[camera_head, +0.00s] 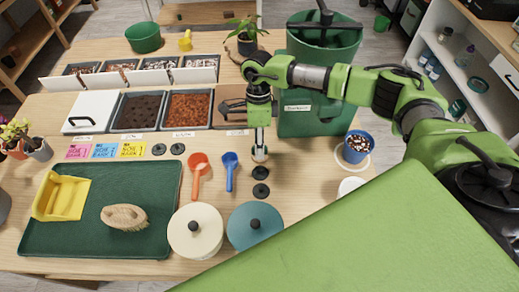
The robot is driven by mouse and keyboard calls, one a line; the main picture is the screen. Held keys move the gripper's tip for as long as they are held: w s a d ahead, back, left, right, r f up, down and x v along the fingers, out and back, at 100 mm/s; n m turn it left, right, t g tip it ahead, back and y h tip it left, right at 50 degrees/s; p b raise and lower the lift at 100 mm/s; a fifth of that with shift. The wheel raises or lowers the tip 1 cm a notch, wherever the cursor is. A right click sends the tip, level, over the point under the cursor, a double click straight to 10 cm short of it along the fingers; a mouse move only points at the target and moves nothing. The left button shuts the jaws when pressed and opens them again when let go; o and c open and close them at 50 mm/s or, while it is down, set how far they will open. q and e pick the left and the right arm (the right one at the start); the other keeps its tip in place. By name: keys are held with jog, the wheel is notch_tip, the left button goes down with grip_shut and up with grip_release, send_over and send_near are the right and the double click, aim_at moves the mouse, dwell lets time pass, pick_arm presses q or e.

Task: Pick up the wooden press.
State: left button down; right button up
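My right gripper (260,146) comes in from the right and points down over the table, just right of the blue scoop (231,171). A small pale, wood-coloured round piece (260,154) shows right at its tip; it may be the wooden press, mostly hidden by the gripper. I cannot tell whether the fingers are open or closed on it. My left gripper is not in view.
Black discs (261,191) lie just below the gripper. A cream lidded pot (196,231) and teal lidded pot (255,226) stand in front. A green tray (150,249) holds a brush (125,217) and yellow dustpan (61,196). A blue pot (357,146) stands right.

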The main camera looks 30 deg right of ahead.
jog(key=shift+f, duration=0.2)
grip_shut()
